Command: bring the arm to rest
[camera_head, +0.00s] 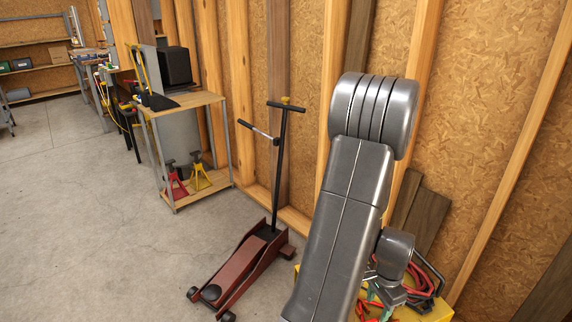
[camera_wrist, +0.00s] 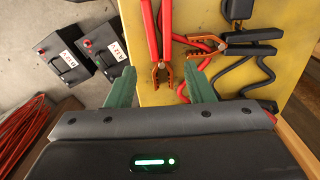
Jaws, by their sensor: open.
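My gripper (camera_wrist: 159,68) is open in the wrist view, its two green fingers spread wide. It points at a yellow surface (camera_wrist: 240,82) with clamps and cables on it. A red-handled clamp with copper jaws (camera_wrist: 163,72) shows in the gap between the fingers; I cannot tell how far below them it lies, and nothing is gripped. In the head view my grey arm rises large at the right and bends down behind itself toward the yellow top (camera_head: 440,312).
A black-handled clamp (camera_wrist: 225,43) lies on the yellow surface. Two black batteries (camera_wrist: 66,56) and (camera_wrist: 103,46) and a red cable coil (camera_wrist: 22,132) are at the left. A red floor jack (camera_head: 245,268) stands left of my arm, near a wooden-topped shelf (camera_head: 190,100). Floor farther left is clear.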

